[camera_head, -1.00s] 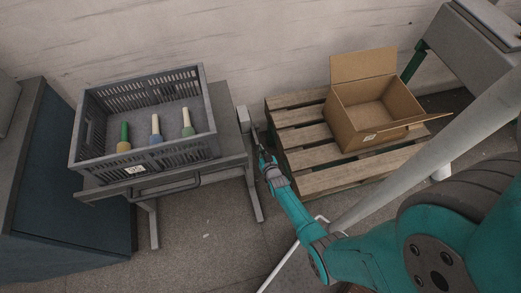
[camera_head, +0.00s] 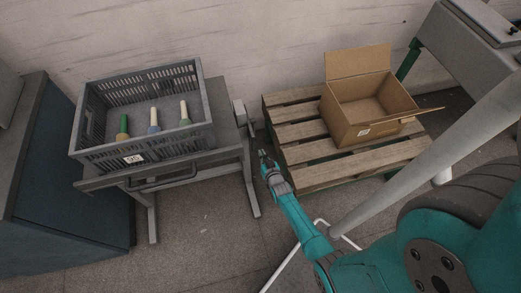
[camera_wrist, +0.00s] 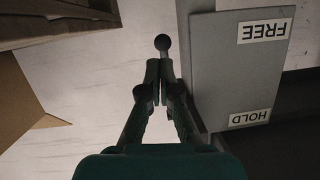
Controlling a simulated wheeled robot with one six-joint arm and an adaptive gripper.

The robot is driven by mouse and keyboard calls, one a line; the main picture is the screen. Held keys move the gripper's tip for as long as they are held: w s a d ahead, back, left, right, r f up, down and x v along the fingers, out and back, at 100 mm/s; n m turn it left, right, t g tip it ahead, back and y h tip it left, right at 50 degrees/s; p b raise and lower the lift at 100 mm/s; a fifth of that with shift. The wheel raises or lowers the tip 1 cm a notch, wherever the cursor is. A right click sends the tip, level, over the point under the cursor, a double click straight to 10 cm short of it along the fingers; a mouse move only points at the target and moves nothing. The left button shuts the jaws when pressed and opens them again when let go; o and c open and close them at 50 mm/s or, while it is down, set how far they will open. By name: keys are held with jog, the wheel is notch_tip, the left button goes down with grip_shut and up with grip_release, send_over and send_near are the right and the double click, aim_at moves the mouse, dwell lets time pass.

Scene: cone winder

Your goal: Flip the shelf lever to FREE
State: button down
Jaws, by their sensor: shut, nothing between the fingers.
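The shelf lever's grey box (camera_head: 240,112) is on the right side of the shelf stand. In the wrist view the lever plate (camera_wrist: 232,75) carries a FREE label (camera_wrist: 265,30) and a HOLD label (camera_wrist: 249,118), both upside down. A dark round lever knob (camera_wrist: 162,42) shows just beyond my fingertips, roughly level with FREE in the picture. Its stem is mostly hidden by the fingers, and contact cannot be told. My gripper (camera_wrist: 160,68) is shut and empty, left of the plate. In the head view my gripper (camera_head: 263,156) is below and right of the box.
A grey crate (camera_head: 105,158) with several cones sits on the shelf stand (camera_head: 215,165). A wooden pallet (camera_head: 310,178) bearing an open cardboard box (camera_head: 345,130) lies close to the right of my gripper. Bare floor (camera_head: 205,225) is below.

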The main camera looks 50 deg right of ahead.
jog(key=s+a+f, duration=0.1)
jog(key=s+a, duration=0.2)
jog(key=s, duration=0.2)
jog(key=shift+s, duration=0.2)
jog(key=shift+f, duration=0.1)
dwell(0.4)
jog(key=s+a+r+n+t+y, duration=0.1)
jog(key=s+a+r+n+y, duration=0.2)
jog(key=s+a+r, duration=1.1)
jog(key=s+a+r+n+y, duration=0.1)
jog(key=s+r, duration=0.3)
jog(key=r, duration=0.4)
jog(key=s+a+r+n+y, duration=0.1)
jog(key=s+a+r, duration=0.3)
jog(key=r, duration=0.4)
jog(key=s+a+r+n+y, duration=0.2)
jog(key=s+r, duration=0.4)
jog(key=r, duration=0.3)
jog(key=shift+a+t, duration=0.4)
jog(key=shift+a, duration=0.3)
